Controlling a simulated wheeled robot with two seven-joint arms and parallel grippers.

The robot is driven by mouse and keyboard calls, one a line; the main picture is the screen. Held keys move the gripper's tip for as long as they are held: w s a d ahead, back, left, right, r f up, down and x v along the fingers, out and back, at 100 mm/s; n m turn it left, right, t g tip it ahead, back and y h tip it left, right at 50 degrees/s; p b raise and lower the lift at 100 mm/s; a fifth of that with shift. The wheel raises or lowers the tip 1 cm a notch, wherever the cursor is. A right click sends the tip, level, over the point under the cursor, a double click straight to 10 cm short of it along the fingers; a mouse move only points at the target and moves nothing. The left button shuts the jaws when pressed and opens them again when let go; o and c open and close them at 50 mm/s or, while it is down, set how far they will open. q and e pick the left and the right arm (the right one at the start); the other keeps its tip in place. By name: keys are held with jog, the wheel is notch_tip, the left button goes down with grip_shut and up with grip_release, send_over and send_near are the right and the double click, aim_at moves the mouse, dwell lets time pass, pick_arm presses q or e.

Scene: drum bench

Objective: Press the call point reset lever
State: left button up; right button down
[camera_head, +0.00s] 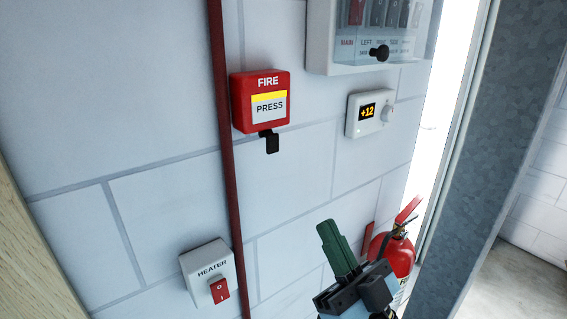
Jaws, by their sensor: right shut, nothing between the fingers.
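The red fire call point (260,101) is on the white block wall, left of the picture's middle. It reads FIRE above a panel with a yellow strip and the word PRESS. Its black reset lever (271,142) hangs below the box's lower edge. My right gripper (328,227) has green fingers, shut together and empty, pointing up and a little left. It is below and to the right of the lever, clearly apart from it in the picture. My left gripper does not show.
A red pipe (226,170) runs down the wall just left of the call point. A thermostat (369,113) and a clear-covered switch panel (372,68) are to the right. A heater switch (208,270) is lower left. A fire extinguisher (399,252) stands behind my right gripper.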

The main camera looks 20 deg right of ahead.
jog(key=p, duration=0.4)
send_near(274, 142)
notch_tip(274, 142, up, 4)
jog(key=w, duration=0.1)
jog(key=w+a, duration=0.1)
jog(key=w, duration=0.1)
jog(key=shift+w+a+r, duration=0.1)
jog(key=shift+w+a, duration=0.15)
jog(key=shift+w, duration=0.15)
